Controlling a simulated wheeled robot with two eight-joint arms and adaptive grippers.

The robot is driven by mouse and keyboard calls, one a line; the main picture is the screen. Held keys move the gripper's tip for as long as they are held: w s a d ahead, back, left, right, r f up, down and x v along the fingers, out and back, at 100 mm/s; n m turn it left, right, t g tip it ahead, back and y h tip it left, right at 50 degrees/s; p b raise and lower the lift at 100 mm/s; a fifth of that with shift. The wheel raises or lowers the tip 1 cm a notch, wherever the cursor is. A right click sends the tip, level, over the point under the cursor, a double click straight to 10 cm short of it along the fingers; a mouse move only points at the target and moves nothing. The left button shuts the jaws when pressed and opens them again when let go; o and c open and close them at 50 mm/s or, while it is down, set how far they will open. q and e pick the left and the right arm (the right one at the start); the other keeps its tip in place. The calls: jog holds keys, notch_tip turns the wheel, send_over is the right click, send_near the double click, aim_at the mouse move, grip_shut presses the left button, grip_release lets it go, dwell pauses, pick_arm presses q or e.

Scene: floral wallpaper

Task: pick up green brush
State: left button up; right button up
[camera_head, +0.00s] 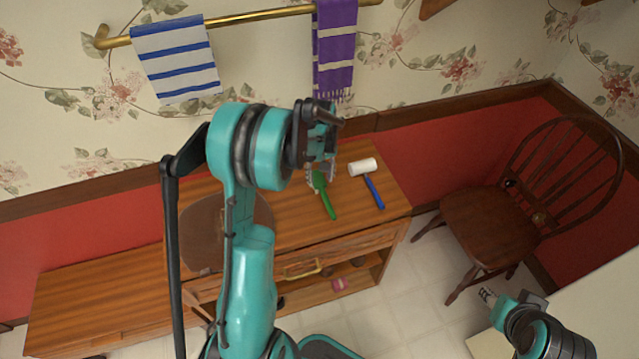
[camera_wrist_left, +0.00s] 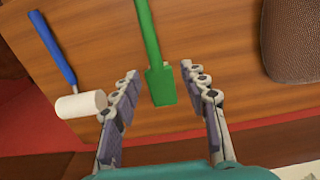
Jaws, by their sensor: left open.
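The green brush (camera_head: 327,203) lies on the wooden cabinet top, with its handle toward the front edge. In the left wrist view the brush (camera_wrist_left: 160,86) shows its broad head between the spread fingers, and its handle runs up out of the picture. My left gripper (camera_head: 322,172) is open above the head end of the brush; it also shows in the left wrist view (camera_wrist_left: 163,98). No finger visibly grips the brush. My right gripper (camera_head: 488,295) is at the lower right, away from the cabinet; its fingers are too small to judge.
A white roller with a blue handle (camera_head: 373,190) lies right of the brush. A brown round-edged object (camera_head: 200,235) sits on the left of the cabinet top (camera_head: 290,225), partly behind my left arm. A wooden chair (camera_head: 490,220) stands at right. Towels hang on a rail (camera_head: 260,15).

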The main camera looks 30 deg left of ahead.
aim_at(322, 189)
pick_arm(q)
notch_tip(322, 189, down, 2)
jog(key=shift+f+b, duration=0.1)
jog(key=shift+b, duration=0.25)
jog(key=f, duration=0.1)
jog(key=f+b, duration=0.1)
jog(key=f, duration=0.2)
jog(key=shift+w+d+f+b, duration=0.15)
jog(key=shift+w+d+b, duration=0.1)
jog(key=shift+b, duration=0.15)
jog(key=shift+f, duration=0.45)
jog(key=shift+r, duration=0.1)
jog(key=shift+c, duration=0.9)
grip_shut()
